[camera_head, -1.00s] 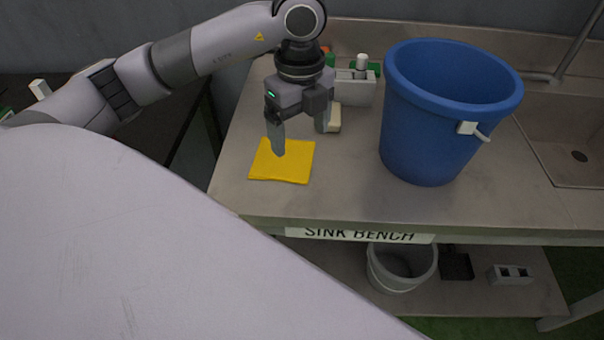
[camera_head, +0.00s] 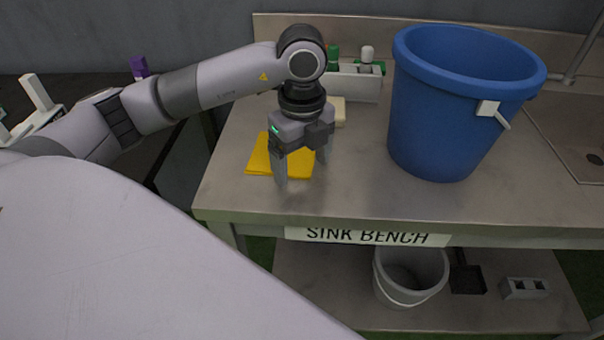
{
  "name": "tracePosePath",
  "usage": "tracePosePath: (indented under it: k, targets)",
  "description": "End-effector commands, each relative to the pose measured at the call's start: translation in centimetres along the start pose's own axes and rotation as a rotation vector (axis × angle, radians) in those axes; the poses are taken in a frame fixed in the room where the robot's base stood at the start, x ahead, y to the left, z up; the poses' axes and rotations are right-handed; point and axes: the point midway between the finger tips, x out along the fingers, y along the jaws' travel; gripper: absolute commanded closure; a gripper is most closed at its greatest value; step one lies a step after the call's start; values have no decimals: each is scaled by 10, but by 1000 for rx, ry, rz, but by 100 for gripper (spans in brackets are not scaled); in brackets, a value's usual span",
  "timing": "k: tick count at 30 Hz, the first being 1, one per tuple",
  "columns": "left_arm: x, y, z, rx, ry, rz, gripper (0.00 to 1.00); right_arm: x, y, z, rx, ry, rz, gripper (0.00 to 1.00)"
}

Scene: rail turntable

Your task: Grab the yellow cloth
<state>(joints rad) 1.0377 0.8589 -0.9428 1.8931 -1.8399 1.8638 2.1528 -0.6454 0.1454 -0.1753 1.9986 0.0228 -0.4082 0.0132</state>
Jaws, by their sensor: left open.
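The yellow cloth (camera_head: 259,160) lies flat on the left part of the sink bench (camera_head: 350,195). My left gripper (camera_head: 301,173) points down over the cloth's front right part, its fingers apart with nothing between them. The fingers hide part of the cloth; one fingertip shows in front of the cloth's near edge. I cannot tell whether the fingertips touch the cloth or the bench. My right gripper is not in view.
A large blue bucket (camera_head: 440,120) stands on the bench to the right. Behind the gripper are a pale block (camera_head: 338,111) and a white caddy (camera_head: 356,84) with bottles. A sink (camera_head: 570,130) is at far right. A white bucket (camera_head: 410,277) sits on the lower shelf.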

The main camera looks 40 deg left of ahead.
Motion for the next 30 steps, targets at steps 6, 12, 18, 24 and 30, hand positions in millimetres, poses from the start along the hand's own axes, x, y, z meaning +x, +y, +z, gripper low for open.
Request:
tracePosePath:
  k: [6,12,18,24,30]
  targets:
    - [1,0,0,0,1,3,22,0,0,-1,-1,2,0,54]
    - [1,1,0,1,1,4,54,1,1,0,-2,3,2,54]
    - [2,1,0,1,1,5,87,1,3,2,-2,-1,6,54]
    - [2,1,0,1,1,6,100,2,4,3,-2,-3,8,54]
    - [-5,1,0,1,1,5,100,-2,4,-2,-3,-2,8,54]
